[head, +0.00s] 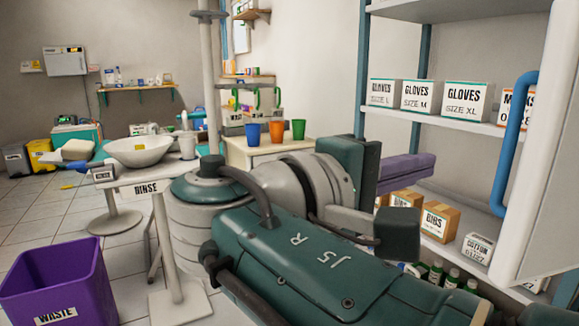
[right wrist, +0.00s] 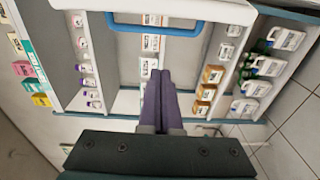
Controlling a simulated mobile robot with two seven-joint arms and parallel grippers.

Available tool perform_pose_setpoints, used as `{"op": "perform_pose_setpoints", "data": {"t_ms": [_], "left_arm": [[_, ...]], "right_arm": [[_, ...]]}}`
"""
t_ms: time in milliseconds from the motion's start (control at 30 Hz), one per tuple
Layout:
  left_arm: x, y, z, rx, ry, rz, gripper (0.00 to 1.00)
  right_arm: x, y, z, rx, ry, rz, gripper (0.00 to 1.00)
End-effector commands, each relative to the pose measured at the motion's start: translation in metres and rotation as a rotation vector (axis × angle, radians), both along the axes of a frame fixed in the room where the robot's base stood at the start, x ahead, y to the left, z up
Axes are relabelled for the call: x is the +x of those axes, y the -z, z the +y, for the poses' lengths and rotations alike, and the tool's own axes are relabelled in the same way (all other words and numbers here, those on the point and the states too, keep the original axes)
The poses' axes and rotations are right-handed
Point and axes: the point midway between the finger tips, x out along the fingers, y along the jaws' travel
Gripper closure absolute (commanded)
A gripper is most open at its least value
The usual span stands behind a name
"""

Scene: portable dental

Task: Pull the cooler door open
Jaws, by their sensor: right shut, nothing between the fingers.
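The white cooler door (head: 558,150) is at the right edge of the head view, cut off by the frame. It stands out in front of the shelves, which show beside it; how far it is open I cannot tell. Its blue handle (head: 508,145) is a long vertical bar. In the right wrist view the handle (right wrist: 155,29) lies across the top, ahead of my fingertips. My right gripper (head: 430,163) has purple fingers, shut and empty, left of the handle and apart from it. The fingers (right wrist: 158,78) also show together in the right wrist view. My left gripper is not in view.
White shelves (head: 440,125) hold glove boxes, with brown bibs boxes (head: 440,220) and bottles lower down. A purple waste bin (head: 55,280), a rinse stand (head: 150,180) and a counter with cups (head: 275,132) are to the left.

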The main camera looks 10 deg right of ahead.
Motion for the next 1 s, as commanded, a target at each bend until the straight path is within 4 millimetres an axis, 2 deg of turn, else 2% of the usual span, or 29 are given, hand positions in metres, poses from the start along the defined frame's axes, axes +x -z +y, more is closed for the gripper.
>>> {"op": "perform_pose_setpoints", "data": {"t_ms": [133,267,633,767,1000], "left_arm": [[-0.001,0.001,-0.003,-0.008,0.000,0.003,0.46],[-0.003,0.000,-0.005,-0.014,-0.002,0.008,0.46],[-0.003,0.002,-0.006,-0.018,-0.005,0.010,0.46],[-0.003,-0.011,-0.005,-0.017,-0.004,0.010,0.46],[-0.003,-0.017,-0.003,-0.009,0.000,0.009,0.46]], "right_arm": [[-0.002,-0.007,-0.008,-0.024,0.034,-0.008,1.00],[0.005,-0.007,-0.026,-0.023,0.035,-0.009,1.00],[0.036,-0.006,-0.097,-0.020,0.032,-0.009,1.00],[0.017,-0.008,-0.095,-0.018,0.029,-0.007,1.00],[-0.001,-0.006,-0.096,-0.019,0.028,-0.006,1.00]]}}
